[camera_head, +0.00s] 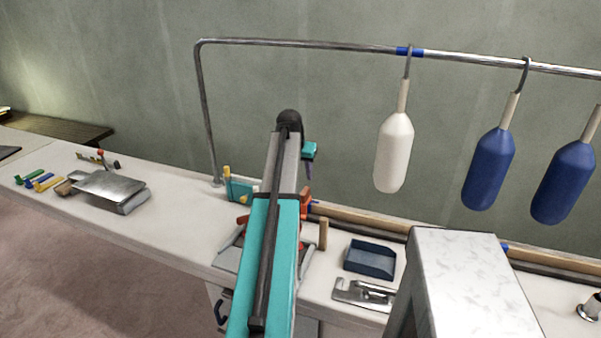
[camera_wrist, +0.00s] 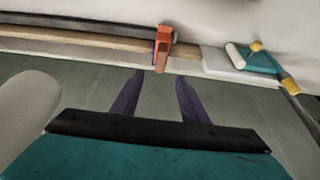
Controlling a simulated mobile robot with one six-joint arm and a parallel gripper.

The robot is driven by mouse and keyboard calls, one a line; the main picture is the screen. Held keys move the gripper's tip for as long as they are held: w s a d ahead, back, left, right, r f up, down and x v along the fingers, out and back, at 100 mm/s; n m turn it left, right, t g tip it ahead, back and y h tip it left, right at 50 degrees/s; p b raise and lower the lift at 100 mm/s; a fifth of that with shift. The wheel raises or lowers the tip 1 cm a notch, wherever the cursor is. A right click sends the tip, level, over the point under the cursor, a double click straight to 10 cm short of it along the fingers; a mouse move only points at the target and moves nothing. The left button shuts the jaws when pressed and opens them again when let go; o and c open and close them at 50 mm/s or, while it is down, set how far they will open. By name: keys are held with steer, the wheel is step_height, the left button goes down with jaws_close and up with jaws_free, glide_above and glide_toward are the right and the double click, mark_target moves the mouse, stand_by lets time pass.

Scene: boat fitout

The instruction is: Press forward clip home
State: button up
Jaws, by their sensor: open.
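An orange-red clip (camera_wrist: 162,48) stands on the long wooden strip (camera_wrist: 90,40) in the wrist view, above and between my fingertips. I cannot tell for certain whether it is the forward clip, or how far it is seated. In the head view a red-orange part (camera_head: 305,196) shows just right of my arm, partly hidden by it. My gripper (camera_wrist: 160,80) is open, with two dark purple fingers apart and nothing between them. In the head view my gripper (camera_head: 308,172) hangs beyond my arm, above the back of the counter; the picture shows a gap between it and the red-orange part.
A white fender (camera_head: 394,152) and two blue fenders (camera_head: 488,168) hang from the metal rail (camera_head: 300,44). A teal block with yellow parts (camera_head: 238,188) sits left of my arm. A dark blue tray (camera_head: 370,259) and a metal bracket (camera_head: 363,294) lie right of it.

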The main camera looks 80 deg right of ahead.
mark_target(305, 191)
steer(key=shift+f, duration=0.15)
steer(key=shift+p+x, duration=1.45)
steer(key=shift+x, duration=5.35)
steer(key=shift+c, duration=0.2)
jaws_close()
steer(key=shift+a+f+b, duration=0.1)
steer(key=shift+f+b, duration=0.3)
steer(key=shift+f, duration=0.35)
jaws_free()
steer(key=shift+r, duration=0.15)
steer(key=shift+b+v, duration=1.4)
steer(key=shift+v, duration=5.35)
